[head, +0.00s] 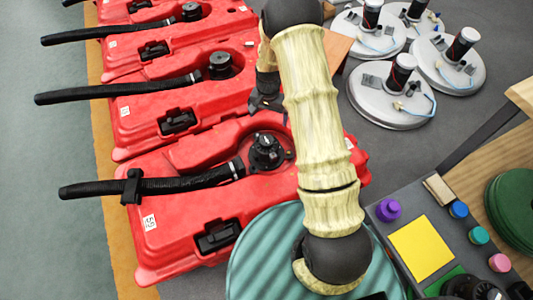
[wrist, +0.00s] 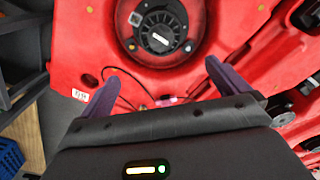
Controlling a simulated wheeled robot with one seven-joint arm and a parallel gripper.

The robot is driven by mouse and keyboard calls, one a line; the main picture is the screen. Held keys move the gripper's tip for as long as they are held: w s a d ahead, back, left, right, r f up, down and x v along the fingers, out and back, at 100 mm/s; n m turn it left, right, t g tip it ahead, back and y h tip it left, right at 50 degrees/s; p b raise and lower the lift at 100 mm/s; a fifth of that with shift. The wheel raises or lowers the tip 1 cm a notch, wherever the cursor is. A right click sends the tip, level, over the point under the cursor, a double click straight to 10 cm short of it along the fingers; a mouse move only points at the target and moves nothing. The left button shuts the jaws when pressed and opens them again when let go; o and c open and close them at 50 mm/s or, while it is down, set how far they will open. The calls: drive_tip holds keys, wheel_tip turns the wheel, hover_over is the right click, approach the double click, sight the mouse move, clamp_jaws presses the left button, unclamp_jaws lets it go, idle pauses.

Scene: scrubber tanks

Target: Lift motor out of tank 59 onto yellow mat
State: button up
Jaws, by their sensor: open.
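The nearest red tank (head: 185,225) has a small white label that I cannot read surely; it may say 59. A black round motor (head: 267,152) sits in its top at the right end, beside the black hose. In the wrist view a black motor (wrist: 160,32) sits in a round recess of a red tank, with a thin cable and a pink connector below it. My gripper (wrist: 160,68) is open and empty, its purple fingers apart and short of that motor. In the head view the arm partly hides the gripper. The yellow mat (head: 420,249) lies bare at the lower right.
More red tanks (head: 180,100) with black hoses stand behind. White round discs (head: 385,105) with black upright motors stand at the back right. A ribbed teal round lid (head: 265,250) lies in front.

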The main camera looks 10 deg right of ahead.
sight(266, 140)
wheel_tip(266, 140, down, 12)
drive_tip(key=b, duration=0.4)
drive_tip(key=shift+f+b, duration=0.1)
drive_tip(key=shift+b, duration=0.2)
drive_tip(key=f+b, duration=0.2)
drive_tip(key=f, duration=0.1)
drive_tip(key=f+b, duration=0.1)
drive_tip(key=f, duration=0.1)
drive_tip(key=shift+s+a+f, duration=0.1)
drive_tip(key=shift+s+a, duration=0.1)
drive_tip(key=shift+a, duration=0.2)
drive_tip(key=c, duration=0.9)
